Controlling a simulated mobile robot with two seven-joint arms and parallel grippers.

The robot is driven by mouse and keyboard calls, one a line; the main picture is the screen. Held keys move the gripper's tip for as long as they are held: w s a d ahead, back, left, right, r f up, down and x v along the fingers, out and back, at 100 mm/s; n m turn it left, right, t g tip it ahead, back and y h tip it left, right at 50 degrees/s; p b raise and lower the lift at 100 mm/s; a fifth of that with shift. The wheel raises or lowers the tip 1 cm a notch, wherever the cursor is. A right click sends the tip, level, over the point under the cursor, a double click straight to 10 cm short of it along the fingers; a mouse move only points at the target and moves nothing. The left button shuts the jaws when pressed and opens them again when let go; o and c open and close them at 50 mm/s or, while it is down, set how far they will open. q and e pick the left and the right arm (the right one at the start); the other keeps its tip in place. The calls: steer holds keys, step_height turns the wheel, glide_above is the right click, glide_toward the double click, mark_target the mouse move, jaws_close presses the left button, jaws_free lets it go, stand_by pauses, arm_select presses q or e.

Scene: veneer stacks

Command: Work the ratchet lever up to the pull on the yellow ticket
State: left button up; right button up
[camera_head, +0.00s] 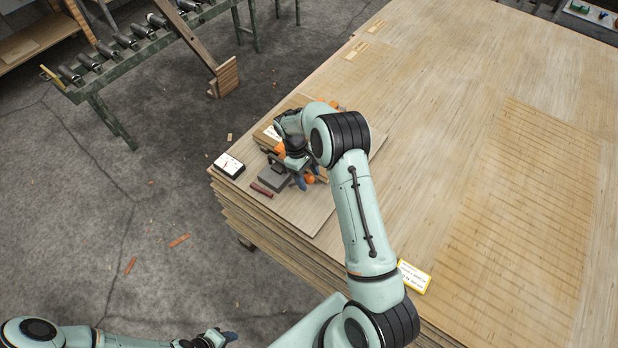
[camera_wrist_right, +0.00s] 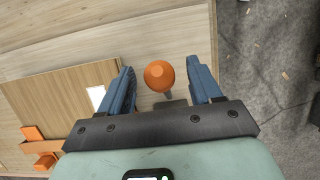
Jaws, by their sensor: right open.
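An orange ball knob (camera_head: 310,179) shows at the near-left corner of the veneer stack (camera_head: 430,130); in the right wrist view the knob (camera_wrist_right: 159,76) tops a short pale shaft. The rest of the ratchet lever is mostly hidden by my arm. My right gripper (camera_head: 306,176) is open, its blue fingers (camera_wrist_right: 160,68) on either side of the knob with gaps. A yellow-edged ticket (camera_head: 414,277) lies at the stack's near edge, its print too small to read. A white-faced gauge (camera_head: 229,165) sits at the corner. My left gripper (camera_head: 222,337) is low, away from the stack.
A grey block (camera_head: 273,179) and a dark red stick (camera_head: 261,190) lie beside the gripper. Orange fittings (camera_wrist_right: 38,145) sit on a wooden board (camera_wrist_right: 60,105). A roller conveyor (camera_head: 130,45) stands at the back left. The floor between is mostly clear, with scraps.

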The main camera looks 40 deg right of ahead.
steer(key=shift+v, duration=0.9)
steer(key=shift+w+r, duration=0.5)
steer(key=shift+w, duration=0.05)
step_height(320, 180, up, 2)
steer(key=shift+a+r, duration=0.1)
steer(key=shift+r, duration=0.05)
arm_select(q)
steer(key=shift+w+r, duration=0.3)
steer(key=shift+w, duration=0.2)
arm_select(e)
steer(key=shift+w+r, duration=0.2)
steer(key=shift+w, duration=0.05)
arm_select(q)
steer(key=shift+s, duration=0.1)
arm_select(e)
steer(key=shift+s, duration=0.1)
